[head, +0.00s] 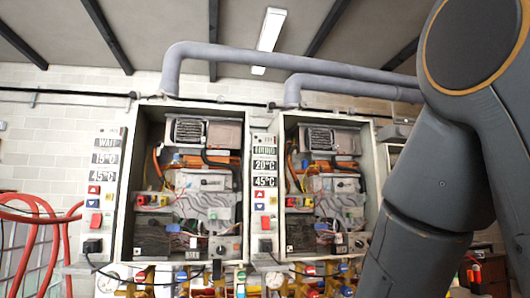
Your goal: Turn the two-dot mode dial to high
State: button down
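Two open heater cabinets hang side by side on the wall: the left heater (128,205) and the right heater (373,185). A round dark dial (221,250) shows at the lower right inside the left heater. A similar dial (359,243) shows at the lower right inside the right heater. Dot marks and pointer settings are too small to read, so I cannot tell which is the two-dot dial. My arm fills the right side of the view, apart from the left heater and overlapping the area right of the right heater. My gripper is out of view.
A left control panel (103,190) reads WAIT, 15°C and 45°C; a right panel (264,180) shows 20°C and 45°C. Colored valves and brass pipes (140,280) line the bottom. Red hoses (32,218) hang at left. Grey ducts (300,60) run above.

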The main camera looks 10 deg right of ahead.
aim_at(359, 244)
jog(key=z, duration=0.7)
jog(key=k, duration=0.5)
jog(key=z, duration=1)
jog(key=i, duration=0.7)
jog(key=u, duration=1.15)
